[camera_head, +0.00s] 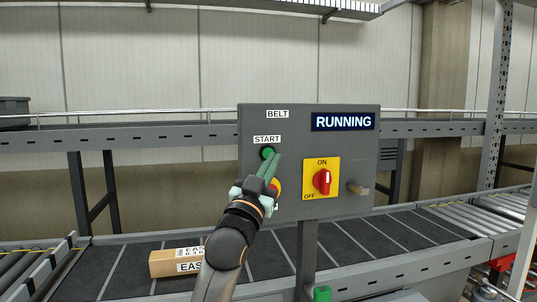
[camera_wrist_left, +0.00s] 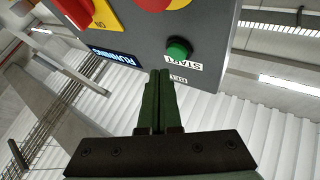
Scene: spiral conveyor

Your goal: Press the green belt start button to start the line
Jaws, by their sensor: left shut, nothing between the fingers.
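The green start button (camera_head: 267,153) is on the left of a grey control panel (camera_head: 290,130), under the START label. The panel's display (camera_head: 343,122) reads RUNNING. My left gripper (camera_head: 273,157) is shut and empty, its green fingertips at or just beside the button in the head view. In the left wrist view the button (camera_wrist_left: 179,48) shows whole, a little beyond and right of the fingertips (camera_wrist_left: 160,72). I cannot tell from the head view whether they touch it. The right gripper is not in view.
A red and yellow ON/OFF switch (camera_head: 321,182) is right of the button. Another red and yellow control (camera_head: 276,190) is partly hidden behind my gripper. A cardboard box (camera_head: 175,263) lies on the conveyor belt (camera_head: 120,270) below the panel. A second conveyor (camera_head: 140,131) runs behind.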

